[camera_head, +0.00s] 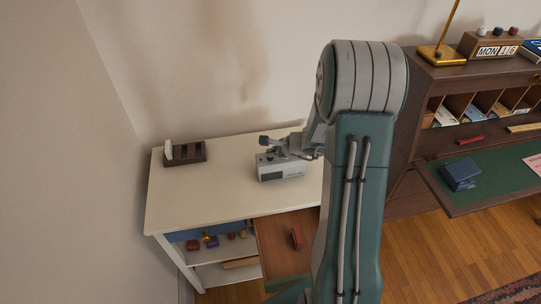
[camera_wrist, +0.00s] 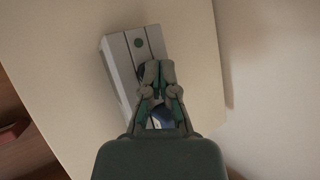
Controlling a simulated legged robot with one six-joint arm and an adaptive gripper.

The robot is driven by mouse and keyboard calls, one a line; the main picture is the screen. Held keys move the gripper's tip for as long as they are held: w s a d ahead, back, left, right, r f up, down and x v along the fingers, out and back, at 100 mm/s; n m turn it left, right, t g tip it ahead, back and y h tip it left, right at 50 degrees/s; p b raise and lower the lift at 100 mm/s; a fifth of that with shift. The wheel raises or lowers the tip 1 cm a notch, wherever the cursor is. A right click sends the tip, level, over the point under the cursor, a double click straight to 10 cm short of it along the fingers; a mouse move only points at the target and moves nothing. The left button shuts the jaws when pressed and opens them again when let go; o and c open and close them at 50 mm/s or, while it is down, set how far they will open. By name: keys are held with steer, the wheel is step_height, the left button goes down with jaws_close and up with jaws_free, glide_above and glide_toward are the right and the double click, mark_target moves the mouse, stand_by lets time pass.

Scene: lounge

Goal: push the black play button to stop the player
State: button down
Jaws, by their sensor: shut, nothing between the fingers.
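No black play button can be made out clearly; the fingers hide part of the top, where a blue patch (camera_wrist: 161,117) shows.
The white cabinet top (camera_head: 215,200) is mostly clear, with a dark slotted holder (camera_head: 186,152) at the back left. An open drawer (camera_head: 280,255) below holds a red item (camera_head: 296,237). A wooden desk (camera_head: 432,90) with a blue box (camera_head: 461,173) stands at the right.

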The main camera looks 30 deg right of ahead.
steer(key=shift+r, duration=0.4)
steer(key=shift+r, duration=3.05)
